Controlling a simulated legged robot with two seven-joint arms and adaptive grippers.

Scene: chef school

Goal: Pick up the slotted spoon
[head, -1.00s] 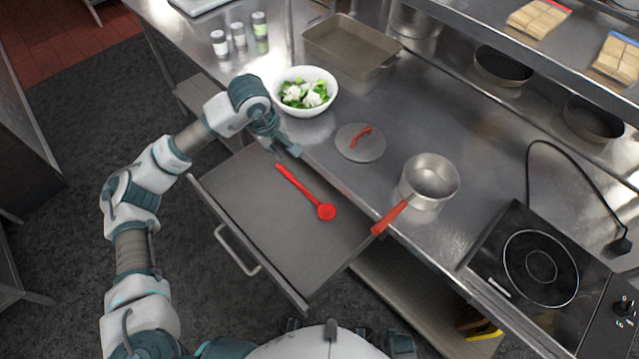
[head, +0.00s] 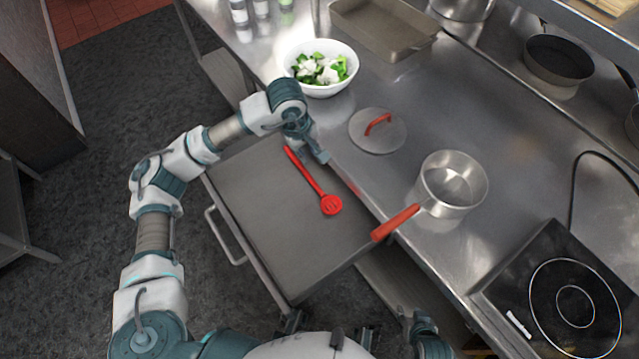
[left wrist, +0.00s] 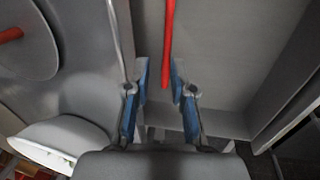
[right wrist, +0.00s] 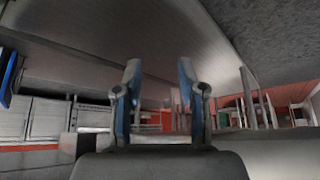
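The red slotted spoon (head: 316,184) lies in the open drawer (head: 260,215), its slotted head toward the bottom right and its handle end toward the upper left. My left gripper (head: 322,158) is over the drawer's counter-side edge, beside the handle. In the left wrist view, my left gripper (left wrist: 160,75) is open and empty, and the spoon's red handle (left wrist: 168,40) shows between and beyond the fingertips. The spoon's head is outside that view. My right gripper (right wrist: 160,75) is open and empty, low by the counter front; part of it shows at the head view's bottom.
A white bowl of vegetables (head: 321,68), a lid with a red handle (head: 378,130) and a saucepan (head: 453,184) stand on the counter. The saucepan's red handle (head: 396,222) juts over the drawer's right side. An induction hob (head: 560,300) is at right.

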